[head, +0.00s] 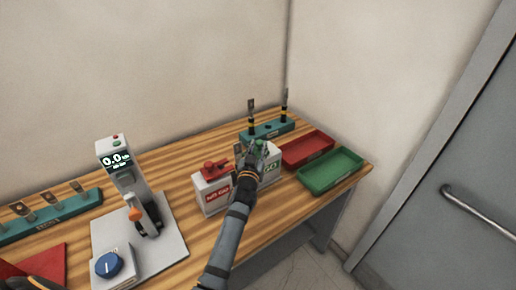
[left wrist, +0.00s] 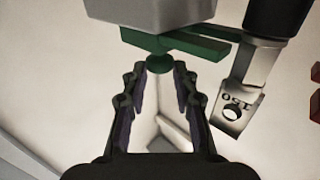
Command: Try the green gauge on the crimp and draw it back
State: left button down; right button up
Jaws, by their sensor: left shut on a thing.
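My left gripper (head: 256,147) is over the white gauge holder (head: 269,177), at its green-labelled end. In the left wrist view, my left gripper (left wrist: 157,78) is shut on the green gauge (left wrist: 160,62) by its round knob. The gauge's two flat green prongs extend to the right, close to a metal crimp lug (left wrist: 233,112) marked 150 under a black sleeve. I cannot tell whether prongs and lug touch. The red gauge (head: 214,169) sits on the holder's red-labelled end. My right gripper is not in view.
A teal rack (head: 267,131) with two upright lugged cables stands behind the gripper. A red tray (head: 308,150) and a green tray (head: 331,172) lie to its right. A tester (head: 120,160) reading 0.0 and another teal rack (head: 50,215) are at left. Bare wood lies in front of the holder.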

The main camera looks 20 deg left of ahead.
pick_arm(q)
jog(key=shift+f, duration=0.25)
jog(key=shift+w+d, duration=0.2)
jog(key=shift+w, duration=0.05)
jog(key=c, duration=1.4)
grip_release()
jog(key=shift+f, duration=0.1)
jog(key=shift+o, duration=0.3)
jog(key=shift+a, duration=0.3)
